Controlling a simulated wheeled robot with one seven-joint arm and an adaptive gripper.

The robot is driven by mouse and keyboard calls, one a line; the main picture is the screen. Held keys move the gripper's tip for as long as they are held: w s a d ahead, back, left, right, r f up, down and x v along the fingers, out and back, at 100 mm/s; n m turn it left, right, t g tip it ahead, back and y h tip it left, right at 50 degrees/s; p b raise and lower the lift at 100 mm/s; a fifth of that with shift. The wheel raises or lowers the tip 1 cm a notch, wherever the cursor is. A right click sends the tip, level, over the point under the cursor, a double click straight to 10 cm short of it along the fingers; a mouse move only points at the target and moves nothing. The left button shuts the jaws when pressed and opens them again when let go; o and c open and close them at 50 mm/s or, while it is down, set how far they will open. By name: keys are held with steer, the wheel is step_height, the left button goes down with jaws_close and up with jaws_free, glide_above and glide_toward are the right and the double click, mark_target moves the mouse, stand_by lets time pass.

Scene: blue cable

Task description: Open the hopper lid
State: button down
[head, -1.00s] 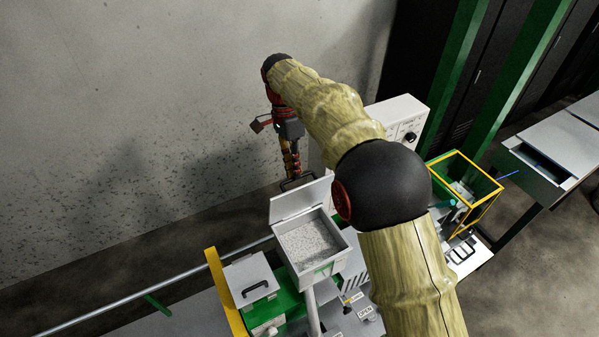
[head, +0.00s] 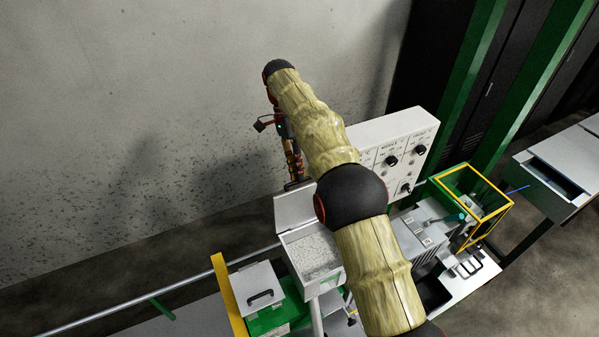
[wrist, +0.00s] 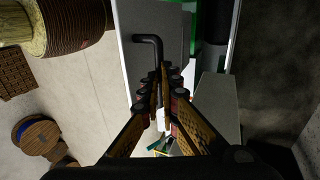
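The hopper (head: 336,276) is a light grey box with pale granules inside, left of my arm in the head view. Its lid (head: 293,208) stands raised at the back edge, so the hopper mouth is uncovered. My gripper (head: 293,178) is above the lid's upper edge, partly hidden by my arm. In the wrist view, my gripper (wrist: 166,70) has its fingers close together around one leg of a black bent handle (wrist: 148,40). The handle is on the grey lid (wrist: 172,24). The exact finger contact is hard to see.
A second closed lid with a black handle (head: 262,286) is left of the hopper, beside a yellow bar (head: 229,294). A control panel (head: 396,150) stands behind my arm. A green and yellow frame (head: 473,192) is to the right. The wall is close behind my gripper.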

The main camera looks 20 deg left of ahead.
steer(key=shift+s+d+f, duration=0.1)
steer(key=shift+s+f, duration=0.1)
steer(key=shift+f, duration=1.15)
steer(key=c, duration=2.3)
jaws_free()
steer(key=shift+o, duration=1.2)
steer(key=shift+w+a+f, duration=0.1)
steer(key=shift+w+a, duration=0.15)
steer(key=shift+o, duration=0.7)
steer(key=shift+r, duration=0.4)
steer(key=shift+d+r, duration=0.1)
steer(key=shift+s, duration=0.1)
